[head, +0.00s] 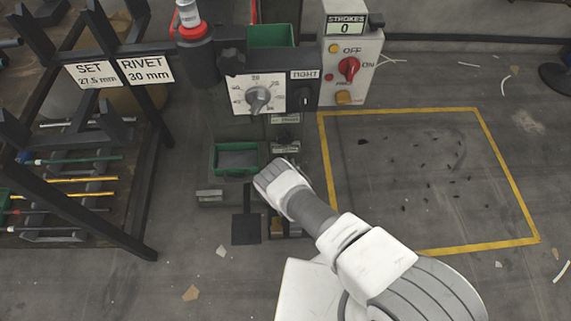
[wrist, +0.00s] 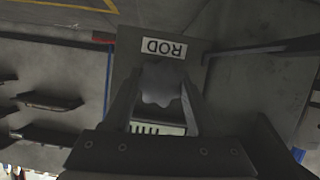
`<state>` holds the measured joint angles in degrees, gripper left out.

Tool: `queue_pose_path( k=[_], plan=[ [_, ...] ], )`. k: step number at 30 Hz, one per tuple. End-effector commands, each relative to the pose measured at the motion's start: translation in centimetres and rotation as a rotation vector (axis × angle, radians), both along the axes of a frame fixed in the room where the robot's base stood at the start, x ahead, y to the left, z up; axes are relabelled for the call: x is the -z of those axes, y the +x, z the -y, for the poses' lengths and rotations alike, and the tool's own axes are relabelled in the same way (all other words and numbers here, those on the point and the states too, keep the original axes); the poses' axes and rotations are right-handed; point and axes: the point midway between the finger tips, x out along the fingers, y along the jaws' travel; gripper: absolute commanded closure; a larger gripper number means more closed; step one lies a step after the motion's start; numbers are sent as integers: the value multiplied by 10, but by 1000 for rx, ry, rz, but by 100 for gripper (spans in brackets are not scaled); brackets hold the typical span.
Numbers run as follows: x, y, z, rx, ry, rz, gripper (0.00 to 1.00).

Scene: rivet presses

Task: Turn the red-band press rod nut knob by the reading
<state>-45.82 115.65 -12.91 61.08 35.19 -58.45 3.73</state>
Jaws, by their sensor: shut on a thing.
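In the wrist view a grey lobed knob (wrist: 160,86) sits below an upside-down ROD label (wrist: 164,48). My gripper (wrist: 161,92) has one finger on each side of the knob and is shut on it. A pale plate with dark marks (wrist: 158,129) shows partly between the fingers; its reading is not legible. In the head view my gripper (head: 272,178) is low at the front of the press (head: 230,131), and the knob is hidden there. A red band (head: 194,31) is around the fitting at the press's upper left.
A rack (head: 85,150) with several coloured rods stands left. Signs read SET 27.5 mm (head: 91,75) and RIVET 30 mm (head: 147,70). A control box (head: 350,62) shows STROKES 0. A dial (head: 258,97) and green bin (head: 237,160) are on the press. The yellow-outlined floor (head: 420,175) holds only small debris.

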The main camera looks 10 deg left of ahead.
Motion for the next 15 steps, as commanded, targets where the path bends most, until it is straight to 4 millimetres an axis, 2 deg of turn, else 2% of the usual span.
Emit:
queue_pose_path(
  k=[8, 15],
  plan=[
    [0, 1, 1, 3, 108, -29, 98],
    [0, 1, 2, 4, 292, -76, 98]
  ],
)
